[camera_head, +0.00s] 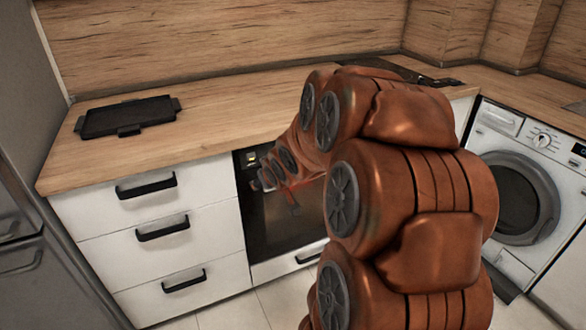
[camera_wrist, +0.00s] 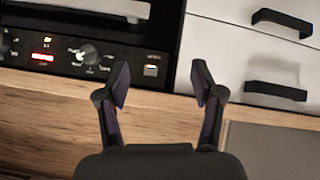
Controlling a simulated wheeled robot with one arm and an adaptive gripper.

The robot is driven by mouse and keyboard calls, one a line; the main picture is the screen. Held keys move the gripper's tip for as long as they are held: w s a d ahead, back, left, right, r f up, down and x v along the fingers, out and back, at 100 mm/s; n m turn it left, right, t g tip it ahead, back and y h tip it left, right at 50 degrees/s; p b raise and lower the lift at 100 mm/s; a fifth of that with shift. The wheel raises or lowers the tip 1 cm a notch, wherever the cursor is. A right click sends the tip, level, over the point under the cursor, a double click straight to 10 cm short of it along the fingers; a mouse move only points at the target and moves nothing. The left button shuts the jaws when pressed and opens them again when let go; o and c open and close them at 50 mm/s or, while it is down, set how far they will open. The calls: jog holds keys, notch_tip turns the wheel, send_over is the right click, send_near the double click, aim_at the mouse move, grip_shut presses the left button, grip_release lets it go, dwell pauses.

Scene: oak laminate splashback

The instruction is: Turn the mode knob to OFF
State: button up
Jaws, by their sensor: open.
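The oven (camera_head: 285,225) is built in under the worktop, partly hidden behind my arm. In the wrist view its black control panel (camera_wrist: 120,62) appears upside down. A round dark knob (camera_wrist: 88,55) with white marks sits on it, beside a lit red display (camera_wrist: 42,57). Another knob (camera_wrist: 3,43) is cut by the left edge. The marks are too small to read, so I cannot tell which knob is the mode knob or where it points. My gripper (camera_wrist: 161,82) is open and empty, its left finger close to the round knob in the picture, with no contact visible.
White drawers (camera_head: 155,222) with black handles stand left of the oven. A black tray (camera_head: 127,116) lies on the wooden worktop (camera_head: 215,113). A washing machine (camera_head: 515,190) with its own dial (camera_head: 541,140) stands at the right. Floor shows below the oven.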

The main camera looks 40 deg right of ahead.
jog(key=w+d+f+t+h+b, duration=0.15)
jog(key=d+f+t+b, duration=0.25)
jog(key=d+t+b, duration=0.9)
jog(key=shift+w+d+f+g+p, duration=0.1)
jog(key=shift+w+d+g+p, duration=0.3)
jog(key=shift+w+d+g, duration=0.6)
jog(key=shift+w+d+g+p, duration=0.45)
jog(key=shift+w+d, duration=0.25)
jog(key=shift+w, duration=0.7)
jog(key=shift+w+d+f+g+p, duration=0.1)
jog(key=shift+w+d+g+p, duration=0.3)
jog(key=shift+w+d+g, duration=0.6)
jog(key=shift+w+a+t, duration=0.15)
jog(key=shift+w+t, duration=0.05)
jog(key=shift+t, duration=0.05)
jog(key=shift+c, duration=0.3)
jog(key=c, duration=1.1)
